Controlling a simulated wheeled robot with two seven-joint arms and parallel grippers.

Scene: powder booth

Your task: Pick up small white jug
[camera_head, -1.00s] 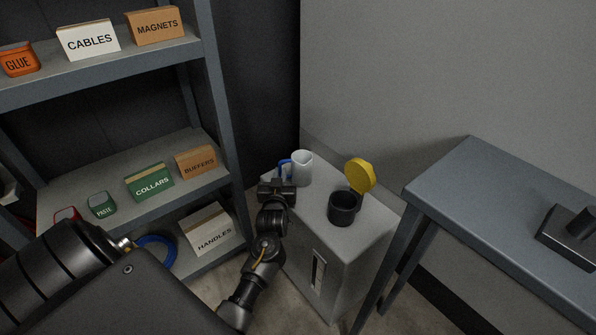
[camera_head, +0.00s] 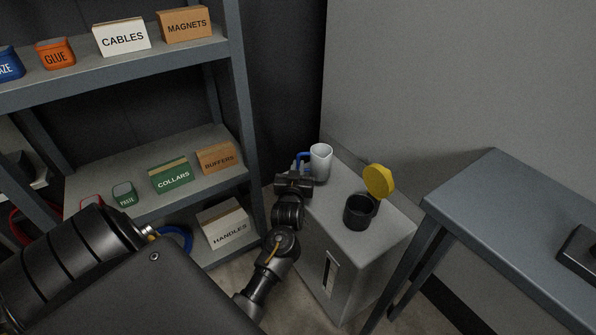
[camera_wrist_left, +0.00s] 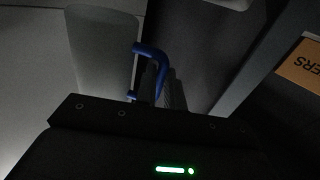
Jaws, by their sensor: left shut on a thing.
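The small white jug (camera_head: 321,162) stands at the back left of the grey cabinet's top, with its blue handle facing left. My left gripper (camera_head: 298,168) is at the handle and shut on it. In the left wrist view the pale jug body (camera_wrist_left: 103,50) is dim, and the blue handle (camera_wrist_left: 150,62) is beside the finger that shows. The gripper's body hides the lower part of the handle. I cannot tell any gap between jug and cabinet top. My right gripper is not in view.
A dark cup (camera_head: 360,212) with a yellow lid (camera_head: 379,181) is on the cabinet (camera_head: 345,250), right of the jug. A shelf rack (camera_head: 150,190) with labelled boxes is on the left. A grey table (camera_head: 510,205) is on the right. A wall is close behind the jug.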

